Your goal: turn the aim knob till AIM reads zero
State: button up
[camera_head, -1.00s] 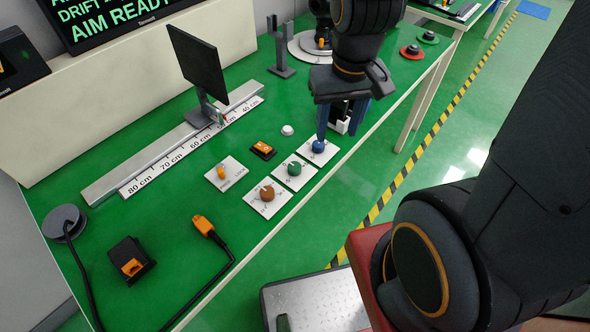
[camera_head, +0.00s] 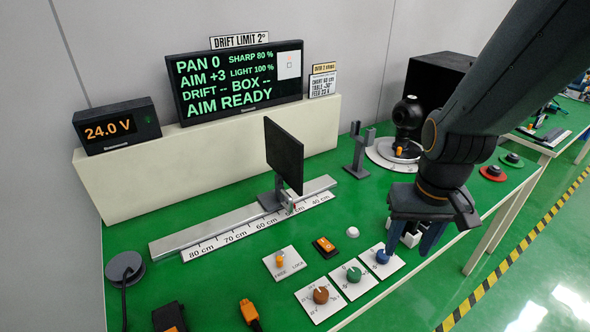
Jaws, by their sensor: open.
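Three dial knobs sit on white plates near the bench's front edge: a brown knob (camera_head: 321,295), a green knob (camera_head: 354,274) and a blue knob (camera_head: 382,256). Their labels are too small to read, so I cannot tell which is the aim knob. My gripper (camera_head: 408,248) is open and empty, pointing down, with its left blue finger close to the blue knob in the picture. I cannot tell whether it touches. The screen (camera_head: 236,82) reads PAN 0, AIM +3, DRIFT --, BOX -- and AIM READY.
A FEED/LOCK plate with an orange knob (camera_head: 281,260), an orange switch (camera_head: 325,247) and a white button (camera_head: 352,232) lie left of my gripper. A black panel (camera_head: 284,155) stands on the scale rail (camera_head: 168,246). A turntable (camera_head: 385,153) with a dark device is behind.

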aim_at(354, 274)
jog(key=k, duration=1.15)
jog(key=z, duration=0.65)
jog(key=i, duration=0.85)
jog(key=u, duration=0.7)
